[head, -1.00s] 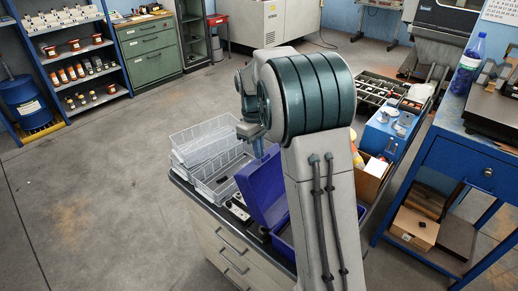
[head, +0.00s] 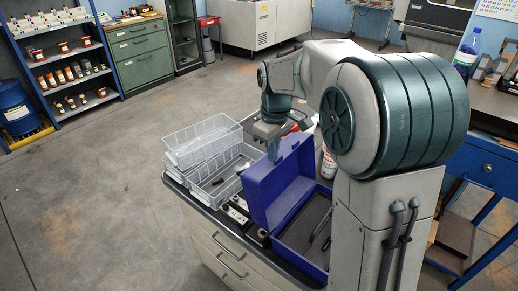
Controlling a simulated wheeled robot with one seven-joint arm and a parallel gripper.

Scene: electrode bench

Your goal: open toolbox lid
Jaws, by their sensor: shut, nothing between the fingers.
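The blue toolbox (head: 308,266) stands on the bench with its lid (head: 283,182) raised, close to upright and leaning toward the trays. Its dark inside shows, with a few thin tools (head: 318,228) lying in it. My gripper (head: 273,150) points down just behind the lid's top edge, on the side of the wire trays. Its fingertips are partly hidden by the lid, and I cannot tell whether they touch it. It is shut and holds nothing. My arm hides the right side of the toolbox.
White wire trays (head: 205,140) are stacked left of the lid, close to my gripper. A white bottle (head: 328,165) stands behind the toolbox. The floor to the left is clear.

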